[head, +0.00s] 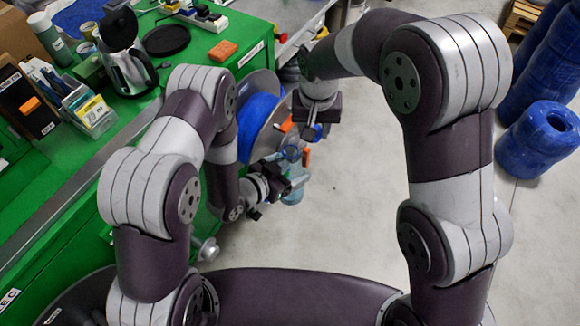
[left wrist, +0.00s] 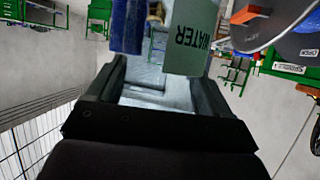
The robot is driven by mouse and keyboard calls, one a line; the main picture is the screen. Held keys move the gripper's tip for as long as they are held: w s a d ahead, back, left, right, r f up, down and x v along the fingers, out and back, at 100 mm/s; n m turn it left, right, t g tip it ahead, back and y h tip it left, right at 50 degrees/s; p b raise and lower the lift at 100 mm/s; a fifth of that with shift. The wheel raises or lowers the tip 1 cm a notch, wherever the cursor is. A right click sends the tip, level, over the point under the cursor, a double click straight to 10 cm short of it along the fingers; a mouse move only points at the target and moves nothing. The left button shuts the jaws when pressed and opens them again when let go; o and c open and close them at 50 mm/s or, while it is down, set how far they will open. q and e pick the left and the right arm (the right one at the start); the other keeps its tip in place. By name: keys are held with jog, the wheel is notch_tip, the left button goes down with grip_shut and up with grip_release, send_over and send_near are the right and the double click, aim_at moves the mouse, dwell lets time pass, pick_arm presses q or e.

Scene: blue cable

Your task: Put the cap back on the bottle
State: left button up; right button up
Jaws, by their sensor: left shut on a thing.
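A clear, light-blue bottle (head: 293,196) shows low beside my left gripper (head: 288,184) in the head view. In the left wrist view, my left gripper (left wrist: 160,85) is shut on the bottle, whose clear body (left wrist: 148,74) lies between the fingers. Its grey-green label (left wrist: 190,38) reads WATER upside down, with a dark blue patch (left wrist: 128,25) beside it. My right gripper (head: 310,132) points down just above the left one; whether its jaws are open or hold anything is unclear. A small blue patch (head: 291,152) beneath it may be the cap, but I cannot tell.
A cable reel (head: 262,100) with blue cable stands right behind the grippers. The green workbench (head: 150,103) on the left carries a kettle (head: 128,68), boxes and an orange block (head: 222,51). Blue coils (head: 540,138) stand at the right. The grey floor between is clear.

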jog(key=s+a+r, duration=0.2)
jog(key=a+r, duration=0.2)
jog(key=a, duration=0.1)
jog(key=shift+s+r, duration=0.25)
jog(key=shift+r, duration=0.15)
jog(key=shift+d, duration=0.1)
notch_tip(320, 180, down, 4)
jog(key=shift+s, duration=0.15)
dwell(0.4)
dwell(0.3)
